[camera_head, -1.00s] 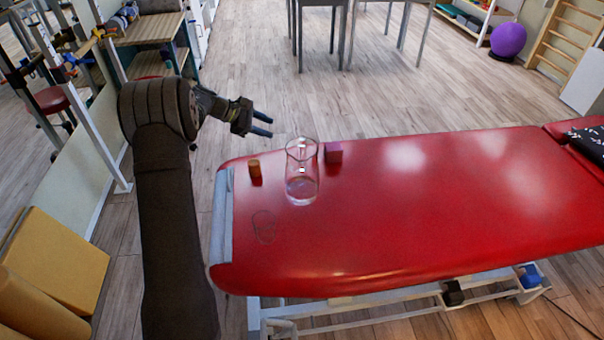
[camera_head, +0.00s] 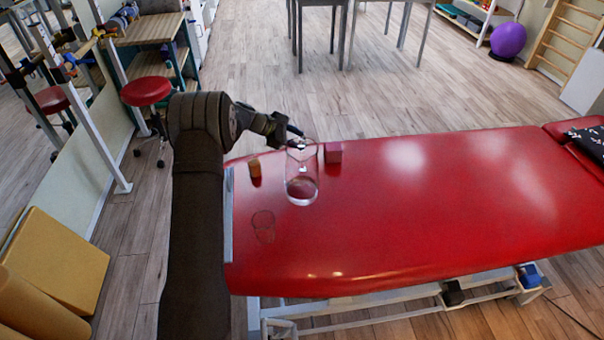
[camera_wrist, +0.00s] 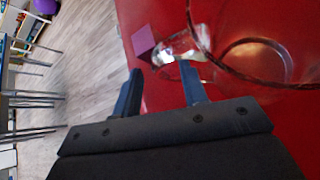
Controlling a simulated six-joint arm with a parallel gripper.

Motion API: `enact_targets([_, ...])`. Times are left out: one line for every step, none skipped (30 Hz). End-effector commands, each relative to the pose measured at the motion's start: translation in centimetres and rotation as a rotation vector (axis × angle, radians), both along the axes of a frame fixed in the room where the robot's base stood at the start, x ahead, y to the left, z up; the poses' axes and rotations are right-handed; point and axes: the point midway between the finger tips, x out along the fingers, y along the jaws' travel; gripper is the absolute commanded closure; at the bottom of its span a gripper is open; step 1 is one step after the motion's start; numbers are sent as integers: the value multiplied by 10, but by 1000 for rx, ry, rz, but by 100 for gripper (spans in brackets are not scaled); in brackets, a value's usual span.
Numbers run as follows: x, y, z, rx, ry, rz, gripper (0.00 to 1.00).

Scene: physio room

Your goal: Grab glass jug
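The clear glass jug (camera_head: 301,178) stands upright on the red treatment table near its left end. In the wrist view the jug (camera_wrist: 255,62) fills the upper right, just beyond and to the right of my fingers. My gripper (camera_head: 295,136) is at the jug's top on the far side in the head view, its tips partly behind or overlapping the rim. In the wrist view my gripper (camera_wrist: 160,80) is open, with two blue fingers apart and nothing clearly between them. Whether a finger touches the jug I cannot tell.
The table's right part is largely clear. A red stool (camera_head: 146,92) stands behind.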

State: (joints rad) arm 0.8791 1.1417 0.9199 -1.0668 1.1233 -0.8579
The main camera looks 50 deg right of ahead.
Motion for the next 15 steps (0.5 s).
enact_targets([0, 0, 0, -1, 0, 1, 61])
enact_targets([0, 0, 0, -1, 0, 1, 61])
enact_targets([0, 0, 0, 0, 0, 0, 61])
enact_targets([0, 0, 0, 0, 0, 0, 61])
enact_targets([0, 0, 0, 0, 0, 0, 67])
enact_targets([0, 0, 0, 0, 0, 0, 74])
enact_targets([0, 0, 0, 0, 0, 0, 80])
enact_targets([1, 1, 0, 0, 0, 0, 86])
enact_targets([1, 1, 0, 0, 0, 0, 94])
enact_targets([0, 1, 0, 0, 0, 0, 100])
enact_targets([1, 1, 0, 0, 0, 0, 100])
enact_targets([1, 1, 0, 0, 0, 0, 100])
enact_targets([1, 1, 0, 0, 0, 0, 100])
enact_targets([1, 1, 0, 0, 0, 0, 100])
enact_targets([1, 1, 0, 0, 0, 0, 100])
